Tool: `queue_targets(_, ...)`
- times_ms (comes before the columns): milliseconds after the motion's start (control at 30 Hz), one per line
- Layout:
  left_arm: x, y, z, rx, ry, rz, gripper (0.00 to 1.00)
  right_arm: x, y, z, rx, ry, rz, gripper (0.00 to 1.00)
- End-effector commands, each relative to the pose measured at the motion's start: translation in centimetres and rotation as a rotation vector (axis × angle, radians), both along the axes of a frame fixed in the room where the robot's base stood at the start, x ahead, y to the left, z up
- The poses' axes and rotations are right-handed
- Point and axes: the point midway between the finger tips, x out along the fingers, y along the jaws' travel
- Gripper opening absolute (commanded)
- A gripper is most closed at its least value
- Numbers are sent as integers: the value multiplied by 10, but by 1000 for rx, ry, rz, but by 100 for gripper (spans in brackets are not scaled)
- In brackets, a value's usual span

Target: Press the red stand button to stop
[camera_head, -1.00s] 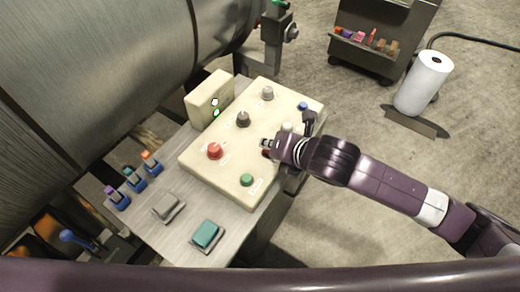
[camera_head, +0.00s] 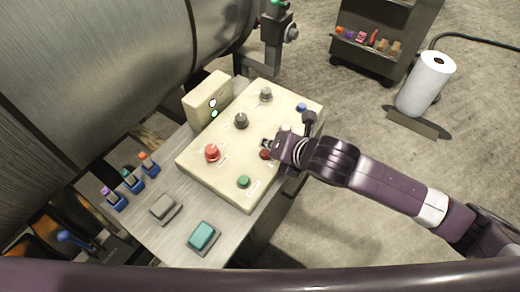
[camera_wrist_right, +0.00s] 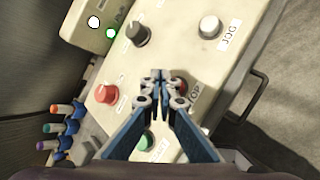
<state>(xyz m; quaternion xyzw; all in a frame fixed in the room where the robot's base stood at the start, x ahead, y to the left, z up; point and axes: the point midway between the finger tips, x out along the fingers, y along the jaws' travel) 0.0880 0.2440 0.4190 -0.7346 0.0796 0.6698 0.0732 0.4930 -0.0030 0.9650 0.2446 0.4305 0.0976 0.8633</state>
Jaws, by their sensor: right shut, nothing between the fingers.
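The cream control panel (camera_head: 228,137) sits on a grey stand (camera_head: 180,222). A small red button (camera_head: 265,154) on it lies just below my right gripper's tips. In the right wrist view this red button (camera_wrist_right: 180,85) is partly hidden behind a fingertip, beside a label of which "OP" shows. A larger red mushroom button (camera_head: 212,152) stands to the left, apart from the gripper; it also shows in the wrist view (camera_wrist_right: 106,93). My right gripper (camera_head: 267,145) is shut and empty, over the panel's right part. Contact with the small red button cannot be told. My left gripper is out of view.
A large metal drum (camera_head: 110,60) fills the upper left.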

Motion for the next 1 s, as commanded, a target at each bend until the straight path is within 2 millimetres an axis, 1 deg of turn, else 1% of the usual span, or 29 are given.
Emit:
queue_targets(233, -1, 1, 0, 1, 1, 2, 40, 1, -2, -9, -2, 1, -1, 0)
queue_targets(633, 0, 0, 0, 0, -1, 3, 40, 1, -1, -10, -1, 0, -1, 0)
queue_targets(1000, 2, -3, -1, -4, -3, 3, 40, 1, -2, -14, -2, 2, -1, 0)
